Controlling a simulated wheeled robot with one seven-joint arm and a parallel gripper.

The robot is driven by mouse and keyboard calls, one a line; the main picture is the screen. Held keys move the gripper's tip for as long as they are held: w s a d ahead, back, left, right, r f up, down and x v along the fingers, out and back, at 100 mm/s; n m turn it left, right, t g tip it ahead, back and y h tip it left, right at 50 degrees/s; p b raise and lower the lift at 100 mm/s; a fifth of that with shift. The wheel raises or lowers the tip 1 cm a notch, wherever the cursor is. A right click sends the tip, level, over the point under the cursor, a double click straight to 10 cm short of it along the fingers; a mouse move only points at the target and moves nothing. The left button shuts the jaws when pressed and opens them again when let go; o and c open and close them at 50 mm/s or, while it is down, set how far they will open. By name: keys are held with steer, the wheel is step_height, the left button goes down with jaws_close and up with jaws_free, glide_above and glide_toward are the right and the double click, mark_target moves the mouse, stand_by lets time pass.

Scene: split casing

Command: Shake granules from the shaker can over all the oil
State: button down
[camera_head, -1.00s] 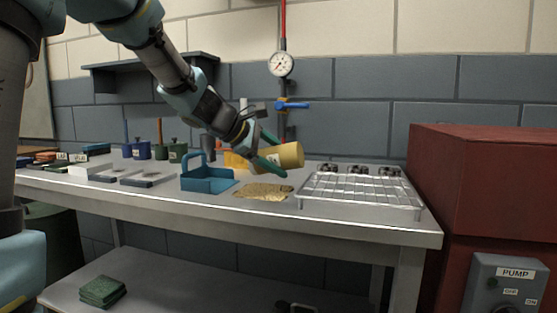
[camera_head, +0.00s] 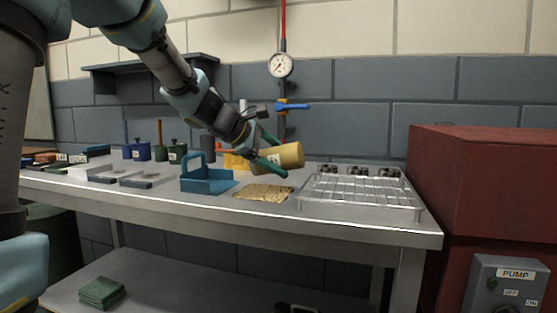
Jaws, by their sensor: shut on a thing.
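My gripper (camera_head: 270,152) is shut on the shaker can (camera_head: 290,156), a yellow-tan cylinder lying tilted nearly on its side in the fingers, above the bench. The granules cover the patch, and I see no bare oil at this size. The can's open end is not clear.
Blue and green pots (camera_head: 141,150) stand farther left. A red cabinet (camera_head: 480,190) borders the bench. A pipe with a blue-handled valve (camera_head: 291,106) is behind the can.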

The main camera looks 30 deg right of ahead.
step_height(320, 180, up, 10)
steer(key=p, duration=0.8)
steer(key=shift+s+r+y+p, duration=0.1)
steer(key=shift+r+y+p, duration=0.3)
steer(key=shift+p, duration=0.55)
steer(key=r+m+t+y+p, duration=0.1)
steer(key=t+y+p, duration=0.1)
steer(key=p, duration=0.5)
steer(key=shift+r+m+p, duration=0.1)
steer(key=shift+m+p, duration=0.25)
steer(key=shift+m, duration=0.05)
steer(key=y+p, duration=0.1)
steer(key=p, duration=0.3)
steer(key=shift+r+m+t+p, duration=0.15)
steer(key=shift+m+t+p, duration=0.15)
steer(key=shift+t+p, duration=0.1)
steer(key=shift+p, duration=0.45)
steer(key=shift+t+y+p, duration=0.3)
steer(key=shift+p, duration=0.6)
steer(key=shift+p, duration=0.3)
